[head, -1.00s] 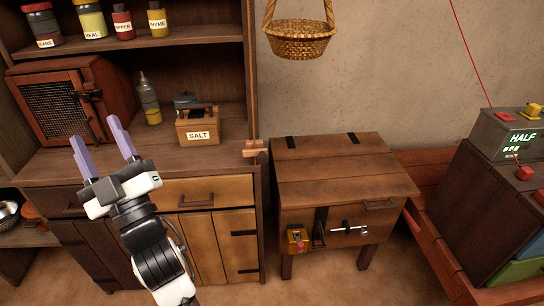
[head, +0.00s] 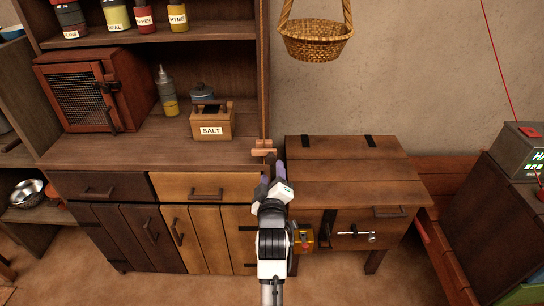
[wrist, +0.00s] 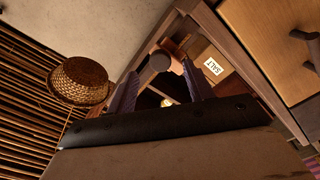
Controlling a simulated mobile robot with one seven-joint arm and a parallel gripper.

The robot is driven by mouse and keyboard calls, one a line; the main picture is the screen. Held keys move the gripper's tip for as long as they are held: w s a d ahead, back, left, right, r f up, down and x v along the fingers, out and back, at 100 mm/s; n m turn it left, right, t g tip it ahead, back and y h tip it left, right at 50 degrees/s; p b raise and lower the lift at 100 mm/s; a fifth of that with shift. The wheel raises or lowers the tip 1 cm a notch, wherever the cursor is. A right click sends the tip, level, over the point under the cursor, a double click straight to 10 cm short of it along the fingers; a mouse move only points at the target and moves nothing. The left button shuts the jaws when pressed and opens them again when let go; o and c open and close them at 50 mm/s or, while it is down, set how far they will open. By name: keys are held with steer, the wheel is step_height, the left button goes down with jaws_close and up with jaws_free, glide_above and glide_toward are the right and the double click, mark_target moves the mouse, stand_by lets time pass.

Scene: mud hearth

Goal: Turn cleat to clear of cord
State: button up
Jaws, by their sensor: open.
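The cleat (head: 264,152) is a small light-brown wooden piece on the right side edge of the shelf cabinet, just above the low chest. My gripper (head: 272,172) is right below and in front of it, pointing up and away; its lilac fingers partly cover the area under the cleat. In the wrist view my open gripper (wrist: 160,90) has its fingers apart, with a rounded brown wooden end (wrist: 157,63) near the fingertips, probably part of the cleat. I cannot tell whether it is touched. A thin brown line, possibly the cord (head: 264,80), runs up the cabinet edge; any wrap on the cleat is too small to see.
A wicker basket (head: 317,45) hangs right of the cabinet. The wooden chest (head: 345,185) stands below it. The salt box (head: 212,122) sits on the cabinet counter to the left. A grey box (head: 519,150) is at far right.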

mark_target(272, 162)
steer(key=w+p, duration=0.1)
steer(key=w, duration=0.5)
steer(key=shift+w, duration=0.2)
steer(key=c, duration=0.9)
